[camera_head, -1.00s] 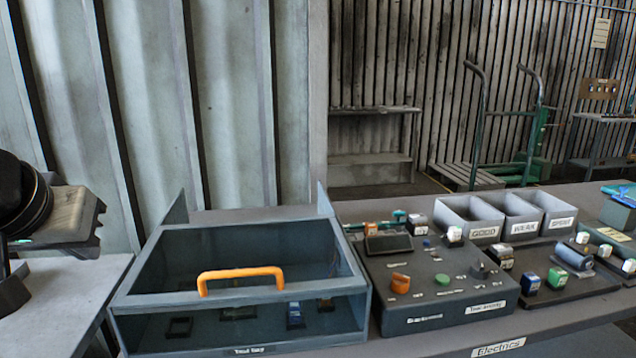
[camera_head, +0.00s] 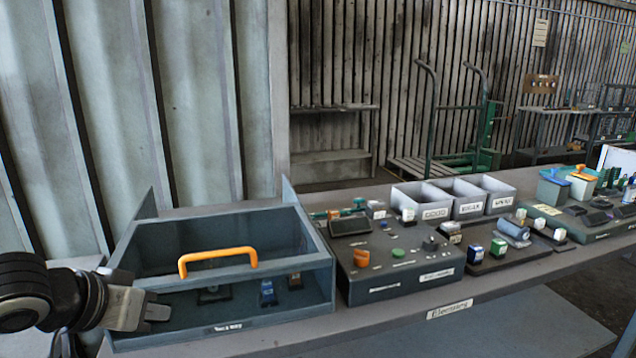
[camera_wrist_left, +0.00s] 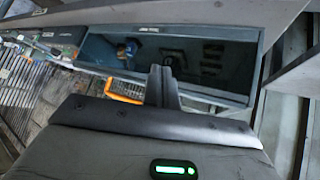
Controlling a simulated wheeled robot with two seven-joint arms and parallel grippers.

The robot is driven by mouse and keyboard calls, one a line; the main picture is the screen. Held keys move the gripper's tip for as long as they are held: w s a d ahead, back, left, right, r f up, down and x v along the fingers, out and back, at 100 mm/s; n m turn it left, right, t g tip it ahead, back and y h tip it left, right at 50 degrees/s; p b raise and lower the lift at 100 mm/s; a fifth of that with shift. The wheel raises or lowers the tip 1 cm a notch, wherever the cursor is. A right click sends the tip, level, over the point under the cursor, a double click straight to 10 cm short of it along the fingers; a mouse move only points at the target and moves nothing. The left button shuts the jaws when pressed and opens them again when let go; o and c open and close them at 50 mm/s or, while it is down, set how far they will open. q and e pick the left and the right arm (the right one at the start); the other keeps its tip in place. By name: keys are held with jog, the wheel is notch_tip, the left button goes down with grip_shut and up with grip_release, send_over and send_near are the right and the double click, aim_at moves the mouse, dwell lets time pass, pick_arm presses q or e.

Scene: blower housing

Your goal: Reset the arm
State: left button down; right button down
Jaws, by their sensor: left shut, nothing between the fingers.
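My left gripper (camera_head: 150,312) is at the left of the head view, in front of the left end of the test bay box (camera_head: 290,306). Its fingers are together and hold nothing. In the left wrist view the closed fingers (camera_wrist_left: 162,84) overlap the image of the box. I cannot tell the exact gap between gripper and box. My right gripper is in neither view.
Right of the box is a dark control panel (camera_head: 405,290) with knobs. Behind it stand three grey bins (camera_head: 436,194). Small coloured parts lie farther right, with green-based stations (camera_head: 590,228) beyond. The bench front edge carries a label (camera_head: 449,309).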

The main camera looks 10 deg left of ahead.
pick_arm(q)
jog(key=s+d+f+h, duration=0.1)
jog(key=d+f, duration=0.2)
jog(key=f, duration=0.3)
jog(key=s+d+f+m+t, duration=0.1)
jog(key=d+f, duration=0.1)
jog(key=f, duration=0.4)
jog(key=s+d+f+h, duration=0.1)
jog(key=d+f, duration=0.2)
jog(key=f, duration=0.3)
jog(key=s+d+f+m+y, duration=0.1)
jog(key=s+d+f, duration=0.5)
jog(key=s+f, duration=0.3)
jog(key=shift+s+d+f, duration=0.25)
jog(key=shift+s+d, duration=0.05)
jog(key=shift+s, duration=0.4)
